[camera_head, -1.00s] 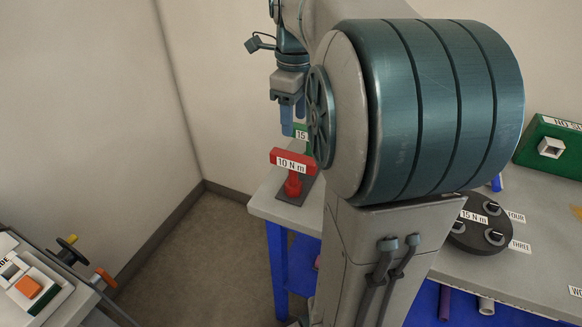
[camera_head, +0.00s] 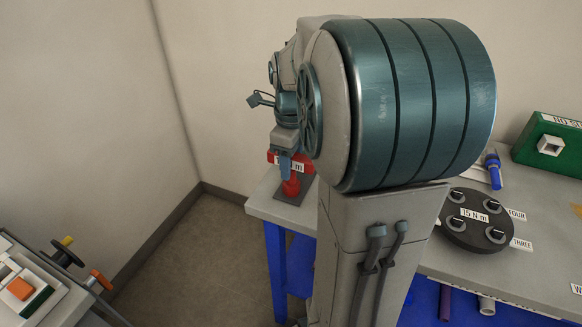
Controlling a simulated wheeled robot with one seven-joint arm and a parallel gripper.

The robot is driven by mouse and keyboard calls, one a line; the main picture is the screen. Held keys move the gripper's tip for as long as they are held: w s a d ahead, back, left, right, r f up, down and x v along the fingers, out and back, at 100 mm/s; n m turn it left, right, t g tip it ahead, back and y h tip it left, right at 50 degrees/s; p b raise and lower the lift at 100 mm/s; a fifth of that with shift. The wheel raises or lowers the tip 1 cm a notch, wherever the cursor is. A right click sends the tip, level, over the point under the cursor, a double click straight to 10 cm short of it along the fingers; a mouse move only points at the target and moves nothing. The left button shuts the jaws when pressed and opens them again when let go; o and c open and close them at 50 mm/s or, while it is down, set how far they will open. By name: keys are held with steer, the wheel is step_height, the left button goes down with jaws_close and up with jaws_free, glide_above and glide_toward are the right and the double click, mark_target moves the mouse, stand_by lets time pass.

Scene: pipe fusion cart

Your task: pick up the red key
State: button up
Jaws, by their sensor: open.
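The red key (camera_head: 291,187) has a T shape with a crossbar and a white label. It stands upright on a grey plate at the left end of the grey table. My gripper (camera_head: 285,177) is open, pointing down, in front of the red key's crossbar as seen from the head camera. It hides part of the label and bar. I cannot tell whether the fingers are around the bar or only in front of it. The large teal joint of my arm hides what lies just right of the key.
A black disc (camera_head: 475,236) with several knobs and a "15 N m" label lies on the table. A blue tool (camera_head: 494,170) and a green box (camera_head: 552,150) are behind it. A separate bench with an orange button (camera_head: 20,288) and handles is at lower left. Floor between is clear.

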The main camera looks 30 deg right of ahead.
jaws_close()
steer(key=shift+r, duration=0.15)
